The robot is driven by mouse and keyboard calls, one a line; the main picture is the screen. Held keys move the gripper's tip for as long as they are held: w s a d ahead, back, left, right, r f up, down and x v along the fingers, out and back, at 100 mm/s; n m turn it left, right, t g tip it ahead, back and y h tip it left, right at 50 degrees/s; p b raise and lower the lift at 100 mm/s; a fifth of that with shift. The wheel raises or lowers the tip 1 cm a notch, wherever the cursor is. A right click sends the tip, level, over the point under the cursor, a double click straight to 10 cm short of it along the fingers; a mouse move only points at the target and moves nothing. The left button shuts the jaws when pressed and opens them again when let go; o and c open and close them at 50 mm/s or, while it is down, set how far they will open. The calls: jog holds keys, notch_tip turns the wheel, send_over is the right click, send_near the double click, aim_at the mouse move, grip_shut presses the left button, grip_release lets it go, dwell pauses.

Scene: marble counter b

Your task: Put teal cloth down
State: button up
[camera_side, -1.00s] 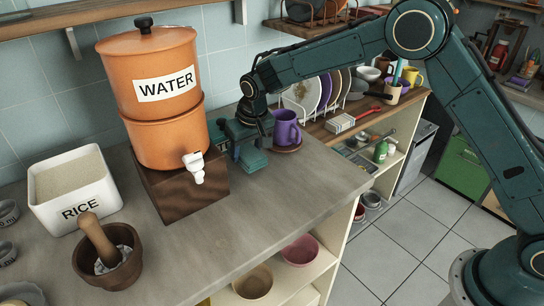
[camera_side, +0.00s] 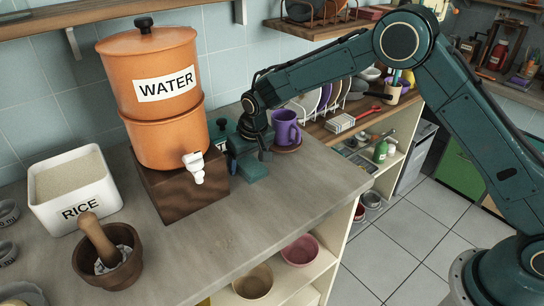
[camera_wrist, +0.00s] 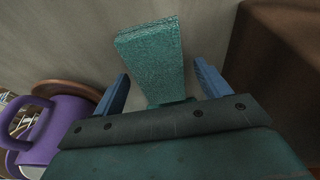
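The teal cloth (camera_side: 253,172) is a small folded block on the counter, in front of the wooden stand and left of the purple mug. In the wrist view the cloth (camera_wrist: 152,60) reaches out from between my two blue fingers. My gripper (camera_side: 249,160) points down over the cloth. In the wrist view my gripper (camera_wrist: 164,88) is open, with a gap between each finger and the cloth. The cloth's near end is hidden by the gripper body.
A purple mug (camera_side: 286,128) on a brown saucer (camera_wrist: 72,88) stands close beside my gripper. The orange water dispenser (camera_side: 155,130) sits on a wooden stand (camera_side: 186,190) to the left, its white tap (camera_side: 194,165) jutting forward. The counter in front (camera_side: 240,220) is clear.

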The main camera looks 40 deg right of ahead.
aim_at(255, 168)
jog(key=v, duration=1.2)
jog(key=shift+r, duration=0.2)
dwell(0.6)
